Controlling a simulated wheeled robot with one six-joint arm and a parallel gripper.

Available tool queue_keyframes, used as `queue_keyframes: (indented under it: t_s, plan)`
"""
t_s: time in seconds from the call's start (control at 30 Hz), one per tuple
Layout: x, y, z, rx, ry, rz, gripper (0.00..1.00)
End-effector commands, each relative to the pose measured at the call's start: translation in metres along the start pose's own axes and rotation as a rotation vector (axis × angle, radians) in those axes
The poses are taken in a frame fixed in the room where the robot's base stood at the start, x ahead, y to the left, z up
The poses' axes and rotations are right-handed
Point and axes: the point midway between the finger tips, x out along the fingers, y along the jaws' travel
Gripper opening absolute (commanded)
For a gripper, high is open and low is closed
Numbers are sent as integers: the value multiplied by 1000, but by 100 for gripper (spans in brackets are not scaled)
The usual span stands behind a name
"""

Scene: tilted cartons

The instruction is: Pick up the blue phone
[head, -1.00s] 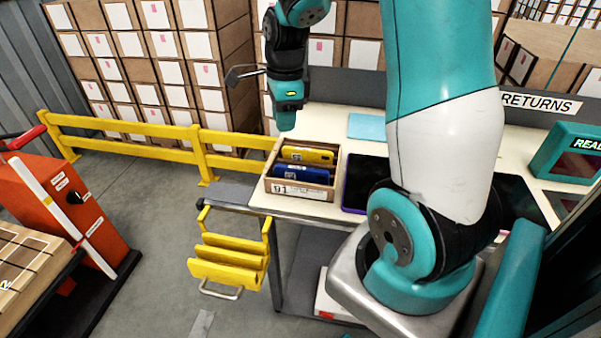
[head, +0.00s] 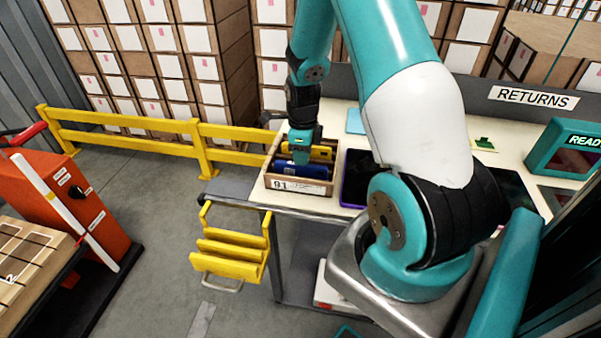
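The blue phone (head: 311,171) stands on its long edge in the front part of a small carton (head: 298,187) marked 91, at the left end of the table. A yellow phone (head: 322,153) stands behind it in the same carton. My gripper (head: 300,160) points down into the carton, at the blue phone, and covers part of both phones. Its fingertips are too small and hidden to tell whether they are open or shut, or whether they touch the phone.
The pale table (head: 357,116) has a dark tablet (head: 358,180) just right of the carton and a READY screen (head: 567,150) at far right. A yellow rail (head: 120,122) runs behind on the left. A yellow step-like rack (head: 232,255) hangs at the table's left front.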

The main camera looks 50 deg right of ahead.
Motion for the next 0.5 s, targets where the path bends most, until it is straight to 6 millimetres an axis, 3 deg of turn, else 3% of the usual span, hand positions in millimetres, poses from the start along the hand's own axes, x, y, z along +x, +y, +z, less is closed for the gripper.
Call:
queue_keyframes:
  t_s: [0.3,0.5]
  plan:
    - [39,-2,5,0,2,4,29]
    - [51,-3,5,0,0,0,29]
